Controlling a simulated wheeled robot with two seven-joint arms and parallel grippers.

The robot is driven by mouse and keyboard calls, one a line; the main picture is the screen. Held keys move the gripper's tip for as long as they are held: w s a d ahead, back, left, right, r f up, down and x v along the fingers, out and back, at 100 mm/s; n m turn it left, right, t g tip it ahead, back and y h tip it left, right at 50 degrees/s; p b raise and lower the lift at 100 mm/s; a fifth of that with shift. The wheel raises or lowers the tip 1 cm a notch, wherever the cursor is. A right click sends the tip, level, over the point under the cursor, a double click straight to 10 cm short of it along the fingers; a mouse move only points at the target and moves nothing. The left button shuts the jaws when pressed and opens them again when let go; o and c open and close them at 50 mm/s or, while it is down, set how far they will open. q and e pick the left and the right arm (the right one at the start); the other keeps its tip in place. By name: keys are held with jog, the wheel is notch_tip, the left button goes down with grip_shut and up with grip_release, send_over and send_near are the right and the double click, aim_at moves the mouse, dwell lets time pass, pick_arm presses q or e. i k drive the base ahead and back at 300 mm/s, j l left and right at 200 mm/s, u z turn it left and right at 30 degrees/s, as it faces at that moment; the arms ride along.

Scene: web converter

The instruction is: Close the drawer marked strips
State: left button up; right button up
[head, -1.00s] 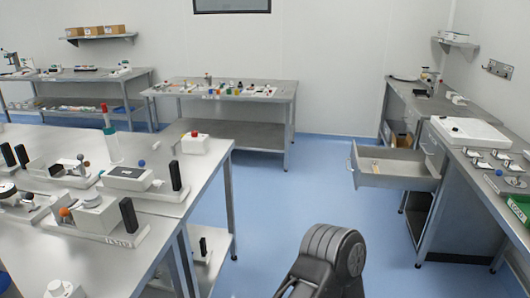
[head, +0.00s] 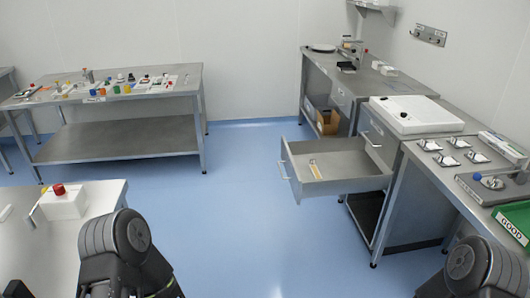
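An open grey metal drawer (head: 340,188) is pulled far out of the right-hand bench, to the left over the blue floor. Its front panel (head: 289,171) carries a bar handle (head: 282,170) and faces left. A small tan strip-like item (head: 314,170) lies inside it. No label can be read on it from here. A second, closed drawer (head: 371,128) with a handle sits behind it in the same bench run. Dark parts of my arms show at the bottom centre-left and bottom right, both apart from the drawer. Neither gripper's fingers are in view.
The right bench (head: 415,150) holds a white tray-like box (head: 416,115), several small metal fixtures and a green GOOD bin (head: 514,226). A left table corner (head: 95,205) bears a white box with a red button (head: 62,202). Blue floor (head: 235,220) between is clear.

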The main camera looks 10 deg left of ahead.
aim_at(346, 166)
jog(key=i+j, duration=0.25)
jog(key=i, duration=0.15)
jog(key=i+l, duration=0.2)
jog(key=i, duration=0.3)
jog(key=i+l, duration=0.2)
jog(key=i, duration=0.35)
jog(key=i+l, duration=0.15)
jog(key=i, duration=0.35)
jog(key=i+l, duration=0.2)
jog(key=i, duration=0.35)
